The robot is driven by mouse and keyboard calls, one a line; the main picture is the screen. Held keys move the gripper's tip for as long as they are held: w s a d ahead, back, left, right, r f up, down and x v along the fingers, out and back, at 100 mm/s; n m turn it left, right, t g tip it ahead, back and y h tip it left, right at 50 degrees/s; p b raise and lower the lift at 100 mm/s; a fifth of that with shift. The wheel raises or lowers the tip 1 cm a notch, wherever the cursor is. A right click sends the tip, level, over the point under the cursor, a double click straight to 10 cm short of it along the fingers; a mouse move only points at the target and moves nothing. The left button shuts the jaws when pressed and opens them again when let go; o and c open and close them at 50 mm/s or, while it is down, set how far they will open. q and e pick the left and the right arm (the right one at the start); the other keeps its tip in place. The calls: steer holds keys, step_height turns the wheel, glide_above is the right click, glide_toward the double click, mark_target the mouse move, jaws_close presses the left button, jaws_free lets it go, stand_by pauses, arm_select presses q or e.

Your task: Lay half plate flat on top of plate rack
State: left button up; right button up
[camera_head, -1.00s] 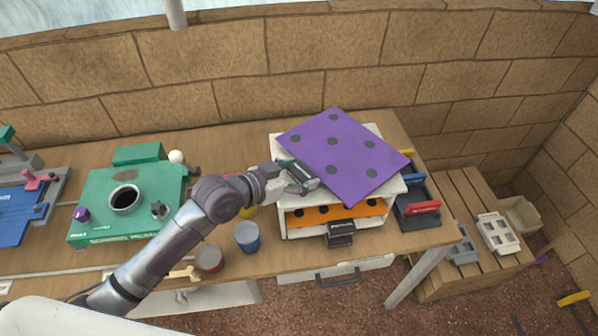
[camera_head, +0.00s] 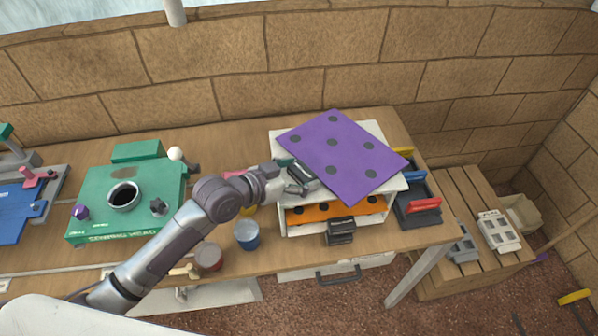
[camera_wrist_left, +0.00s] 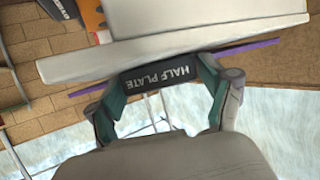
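The half plate (camera_head: 345,155) is a purple sheet with dark round spots. It lies above the white plate rack (camera_head: 300,228), turned at an angle to it and covering most of its top. My left gripper (camera_head: 299,176) is shut on the plate's dark handle at its left edge. In the left wrist view the handle, labelled HALF PLATE (camera_wrist_left: 154,77), sits between the fingers. The thin purple edge (camera_wrist_left: 245,47) shows there, close to the rack's white top (camera_wrist_left: 200,40) and roughly parallel. I cannot tell whether they touch. My right gripper is out of view.
An orange spotted plate (camera_head: 330,211) sits inside the rack, with a black handle (camera_head: 340,231) at its front. A blue cup (camera_head: 246,236) and a red-grey cup (camera_head: 208,257) stand left of it. A green box (camera_head: 128,200) is further left. A dark tray (camera_head: 417,205) is at right.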

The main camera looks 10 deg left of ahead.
arm_select(q)
steer(key=shift+o, duration=1)
